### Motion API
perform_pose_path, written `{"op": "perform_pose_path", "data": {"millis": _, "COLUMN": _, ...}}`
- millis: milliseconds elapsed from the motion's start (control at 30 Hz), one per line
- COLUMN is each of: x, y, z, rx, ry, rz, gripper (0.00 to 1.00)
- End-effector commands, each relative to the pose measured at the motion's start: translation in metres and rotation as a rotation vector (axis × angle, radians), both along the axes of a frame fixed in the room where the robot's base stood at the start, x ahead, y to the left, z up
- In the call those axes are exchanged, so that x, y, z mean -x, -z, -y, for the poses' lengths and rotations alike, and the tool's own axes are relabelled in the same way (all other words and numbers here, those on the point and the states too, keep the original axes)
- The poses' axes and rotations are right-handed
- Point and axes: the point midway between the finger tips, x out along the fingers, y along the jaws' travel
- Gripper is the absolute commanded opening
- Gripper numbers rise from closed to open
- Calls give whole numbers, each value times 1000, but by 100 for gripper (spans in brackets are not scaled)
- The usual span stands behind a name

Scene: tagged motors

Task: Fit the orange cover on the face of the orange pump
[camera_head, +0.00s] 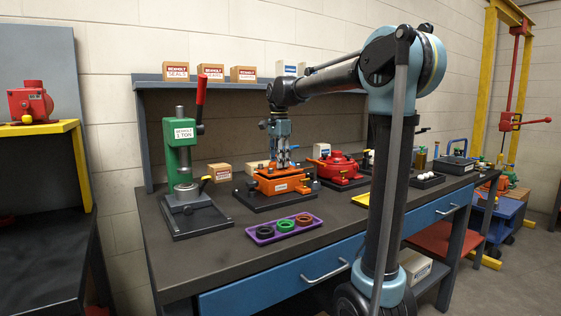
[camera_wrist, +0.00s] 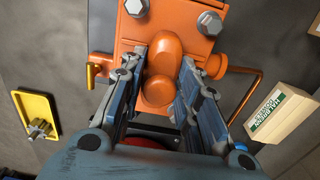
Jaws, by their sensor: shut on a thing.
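The orange pump (camera_head: 283,187) sits on a dark base plate on the bench, with a lever on one side. My gripper (camera_head: 280,162) points down over it. The orange cover shows in the wrist view (camera_wrist: 168,22) as a plate with hex bolts and a rounded boss between my fingers. My gripper (camera_wrist: 170,85) is shut on this cover by its boss. The cover lies over the pump's face; I cannot tell whether it touches all round.
A purple tray (camera_head: 259,238) with several rings lies in front. A green press (camera_head: 182,165) stands left, and a red pump (camera_head: 340,168) right. A yellow tray (camera_wrist: 38,105) and a cardboard box (camera_wrist: 284,112) flank the pump in the wrist view.

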Motion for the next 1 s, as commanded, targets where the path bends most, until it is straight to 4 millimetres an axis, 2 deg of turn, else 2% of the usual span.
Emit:
{"op": "perform_pose_path", "data": {"millis": 867, "x": 0, "y": 14, "z": 0, "rx": 0, "ry": 0, "rz": 0, "gripper": 0}}
{"op": "perform_pose_path", "data": {"millis": 900, "x": 0, "y": 14, "z": 0, "rx": 0, "ry": 0, "rz": 0, "gripper": 34}}
{"op": "perform_pose_path", "data": {"millis": 1000, "x": 0, "y": 14, "z": 0, "rx": 0, "ry": 0, "rz": 0, "gripper": 53}}
